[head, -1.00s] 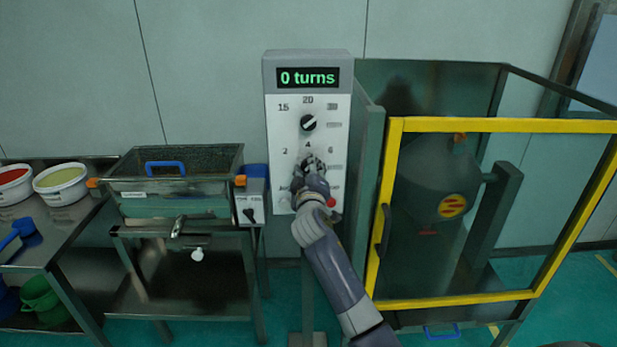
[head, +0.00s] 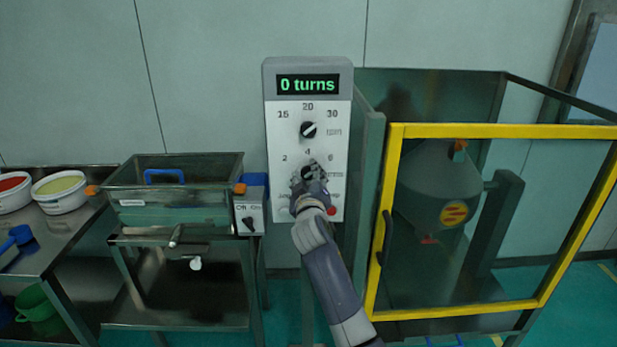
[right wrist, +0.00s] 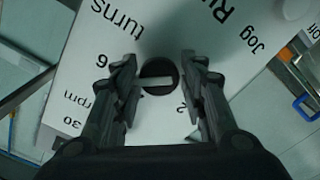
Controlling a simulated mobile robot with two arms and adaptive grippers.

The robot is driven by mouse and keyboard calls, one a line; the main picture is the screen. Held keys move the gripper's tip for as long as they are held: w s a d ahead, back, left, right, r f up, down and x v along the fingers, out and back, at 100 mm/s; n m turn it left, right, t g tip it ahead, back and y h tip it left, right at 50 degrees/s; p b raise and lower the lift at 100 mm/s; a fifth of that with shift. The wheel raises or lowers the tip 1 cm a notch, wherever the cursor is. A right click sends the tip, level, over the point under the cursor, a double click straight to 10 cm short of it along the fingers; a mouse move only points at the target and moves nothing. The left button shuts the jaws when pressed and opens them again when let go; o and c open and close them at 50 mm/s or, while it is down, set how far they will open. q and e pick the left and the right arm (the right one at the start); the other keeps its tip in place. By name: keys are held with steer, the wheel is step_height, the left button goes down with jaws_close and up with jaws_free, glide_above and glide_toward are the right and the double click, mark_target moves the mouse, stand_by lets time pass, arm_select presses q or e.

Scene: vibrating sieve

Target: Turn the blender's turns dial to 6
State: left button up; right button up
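The turns dial is the lower knob on the white control panel (head: 279,150), with 2, 4 and 6 printed around it. In the right wrist view the turns dial (right wrist: 158,80) is a round black knob with a white bar lying nearly level, between the 6 and 2 sides. My right gripper (head: 309,172) covers most of it in the head view. In the right wrist view my right gripper (right wrist: 159,62) is open, one finger on each side of the dial, with small gaps showing. The display (head: 308,85) reads "0 turns". My left gripper is not in view.
The rpm dial (head: 308,130) sits just above. A red button (head: 332,210) is at the panel's lower right. A yellow-framed guard (head: 385,220) encloses the blender vessel (head: 432,185) on the right. The sieve (head: 175,195) and tubs (head: 62,190) stand left.

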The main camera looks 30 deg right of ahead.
steer(key=shift+o, duration=0.4)
steer(key=shift+s+a, duration=0.1)
steer(key=v, duration=1.1)
steer(key=shift+s+a, duration=0.25)
steer(key=shift+s, duration=0.05)
